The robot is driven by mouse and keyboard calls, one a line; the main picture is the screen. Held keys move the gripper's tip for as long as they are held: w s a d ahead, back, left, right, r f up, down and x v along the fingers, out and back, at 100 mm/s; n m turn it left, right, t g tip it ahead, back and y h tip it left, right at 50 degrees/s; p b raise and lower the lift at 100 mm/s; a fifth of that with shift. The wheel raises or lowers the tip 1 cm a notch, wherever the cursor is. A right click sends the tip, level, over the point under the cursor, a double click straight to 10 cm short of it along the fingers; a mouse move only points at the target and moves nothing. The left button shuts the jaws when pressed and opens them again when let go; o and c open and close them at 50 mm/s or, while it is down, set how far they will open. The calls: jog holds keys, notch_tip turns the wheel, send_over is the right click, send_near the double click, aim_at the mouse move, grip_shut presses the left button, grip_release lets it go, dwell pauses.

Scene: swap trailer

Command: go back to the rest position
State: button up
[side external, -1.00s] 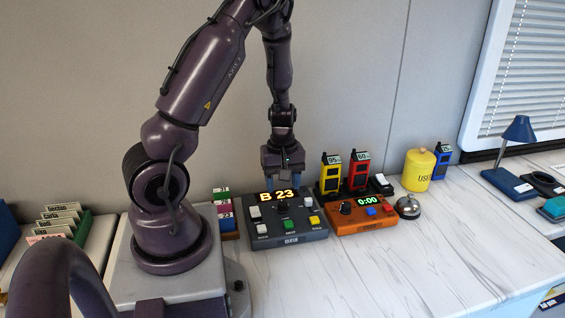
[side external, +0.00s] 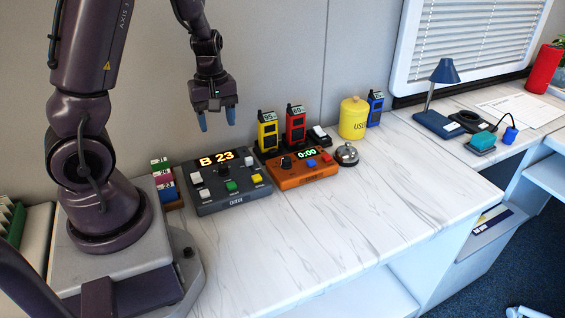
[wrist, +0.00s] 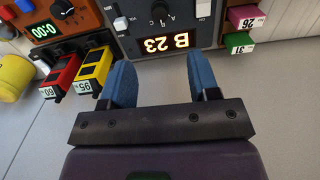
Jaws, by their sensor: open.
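My gripper (side external: 217,119) hangs in the air above the back edge of the dark grey queue box, in front of the wall. Its two blue fingertips point down and stand apart with nothing between them. The box also shows in the side view (side external: 233,199), with several coloured buttons, a knob and a switch on top. The gripper is clear of the box and touches nothing.
Right of the queue box is an orange timer (side external: 302,174) reading 0:00. Yellow (side external: 267,131) and red (side external: 295,127) handheld devices stand behind it. A bell (side external: 346,154), a yellow canister (side external: 353,118) and a blue lamp (side external: 440,95) lie farther right. The front counter (side external: 330,215) is bare.

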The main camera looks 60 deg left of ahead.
jog(key=s+d+r+m+t, duration=0.2)
jog(key=d+r+m, duration=0.7)
jog(key=d, duration=0.1)
jog(key=s+d+r+m+t, duration=0.2)
jog(key=d+r+m+t, duration=0.1)
jog(key=d+r+m, duration=0.5)
jog(key=d+r, duration=0.1)
jog(key=d, duration=0.2)
jog(key=shift+m+t, duration=0.3)
jog(key=shift+m, duration=0.1)
jog(key=shift+d, duration=0.1)
jog(key=shift+c, duration=0.4)
dwell(0.7)
